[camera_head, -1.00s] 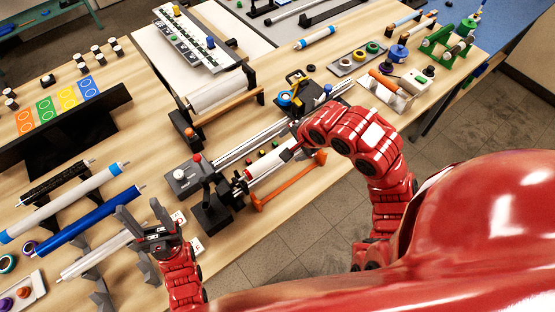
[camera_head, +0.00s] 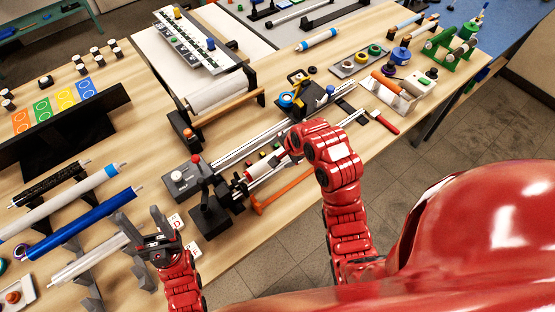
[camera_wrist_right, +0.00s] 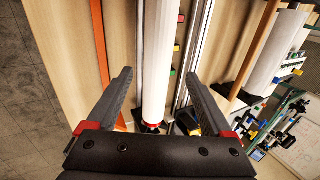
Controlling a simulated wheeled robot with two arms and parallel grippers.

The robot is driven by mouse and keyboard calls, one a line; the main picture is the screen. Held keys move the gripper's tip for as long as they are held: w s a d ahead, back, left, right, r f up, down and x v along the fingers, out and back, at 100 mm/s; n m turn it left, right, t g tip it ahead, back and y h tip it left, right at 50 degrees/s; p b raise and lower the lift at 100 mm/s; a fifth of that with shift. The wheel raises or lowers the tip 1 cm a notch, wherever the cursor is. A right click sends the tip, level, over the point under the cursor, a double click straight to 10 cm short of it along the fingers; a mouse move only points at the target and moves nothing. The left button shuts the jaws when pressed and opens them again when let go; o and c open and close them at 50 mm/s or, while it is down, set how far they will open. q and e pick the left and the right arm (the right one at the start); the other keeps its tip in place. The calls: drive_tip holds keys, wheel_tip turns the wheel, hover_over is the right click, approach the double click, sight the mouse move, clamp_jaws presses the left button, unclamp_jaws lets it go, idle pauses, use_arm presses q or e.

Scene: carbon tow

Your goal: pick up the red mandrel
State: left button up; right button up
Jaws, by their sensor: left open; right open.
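The red mandrel, a white roll with a red end band (camera_head: 263,166), lies in the winding machine in the head view. It also shows in the right wrist view (camera_wrist_right: 157,60), running lengthwise between the fingers, with its red band near the palm. My right gripper (camera_wrist_right: 158,76) is open, with one finger on each side of the roll; I cannot tell whether they touch it. In the head view my right gripper (camera_head: 287,155) is over the far part of the roll and hides it. My left gripper (camera_head: 139,217) is open and empty by the rolls at the left.
An orange bar (camera_head: 285,190) runs along the machine's near side. Metal rails (camera_head: 235,155) run along its far side. A grey box with a red knob (camera_head: 183,178) stands at the machine's left end. Blue (camera_head: 85,222) and white rolls lie on racks at the left.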

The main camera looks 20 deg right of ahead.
drive_tip(key=x, duration=0.4)
drive_tip(key=shift+d+f+p, duration=0.15)
drive_tip(key=shift+f+p, duration=0.05)
drive_tip(key=shift+p, duration=0.15)
drive_tip(key=shift+w+f, duration=0.1)
drive_tip(key=shift+f, duration=0.15)
clamp_jaws()
